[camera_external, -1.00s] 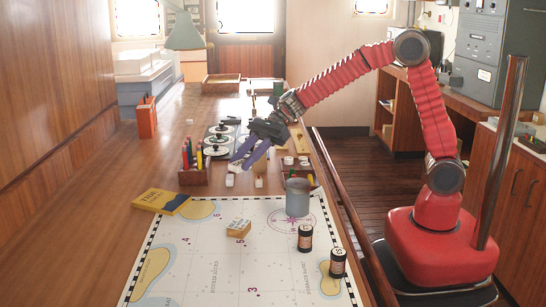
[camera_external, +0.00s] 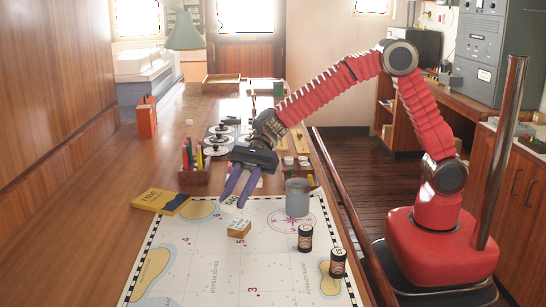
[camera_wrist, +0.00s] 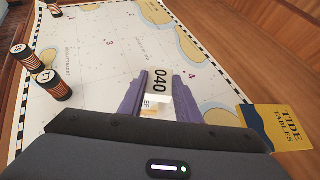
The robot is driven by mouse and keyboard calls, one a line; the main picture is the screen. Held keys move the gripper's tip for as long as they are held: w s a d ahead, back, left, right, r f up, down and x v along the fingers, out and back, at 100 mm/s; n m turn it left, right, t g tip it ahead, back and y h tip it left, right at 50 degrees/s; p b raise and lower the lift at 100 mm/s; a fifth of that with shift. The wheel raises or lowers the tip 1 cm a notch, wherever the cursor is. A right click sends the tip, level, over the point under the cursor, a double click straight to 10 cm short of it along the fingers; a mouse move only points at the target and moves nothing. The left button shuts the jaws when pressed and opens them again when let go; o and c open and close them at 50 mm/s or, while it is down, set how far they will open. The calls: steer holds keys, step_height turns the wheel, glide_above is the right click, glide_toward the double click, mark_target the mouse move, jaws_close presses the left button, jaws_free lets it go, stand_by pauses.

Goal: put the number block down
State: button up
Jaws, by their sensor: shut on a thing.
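My gripper (camera_external: 237,196), with purple fingers, is shut on the white number block (camera_external: 231,202). It hangs over the far part of the chart, between the yellow book and the grey mug. In the external view the block is small and partly hidden by the fingers. I cannot tell exactly how high it is above the chart (camera_external: 205,250).
A wooden-sided block (camera_external: 239,228) lies on the chart, nearer the camera. A grey mug (camera_external: 298,198) and two dark cylinders (camera_external: 305,238) (camera_external: 338,262) stand to the right. The yellow tide tables book (camera_external: 160,202) lies left. A pencil box (camera_external: 194,170) is behind. The chart's near left is clear.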

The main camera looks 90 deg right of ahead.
steer(key=a+n+g, duration=0.1)
steer(key=a, duration=0.4)
steer(key=a+n+g+y, duration=0.1)
steer(key=a, duration=0.4)
steer(key=a+n+g, duration=0.1)
steer(key=a+n, duration=0.1)
steer(key=a, duration=0.4)
steer(key=shift+s, duration=0.1)
steer(key=a+r, duration=0.1)
steer(key=a+r+n+g, duration=0.1)
steer(key=a, duration=0.1)
steer(key=a+r+g, duration=0.1)
steer(key=a, duration=0.1)
steer(key=shift+s+r+n+y, duration=0.1)
steer(key=shift+s+n+y, duration=0.2)
steer(key=shift+n, duration=0.1)
glide_above(237, 278)
steer(key=shift+f, duration=3.1)
steer(key=shift+f, duration=0.15)
steer(key=shift+f, duration=1.75)
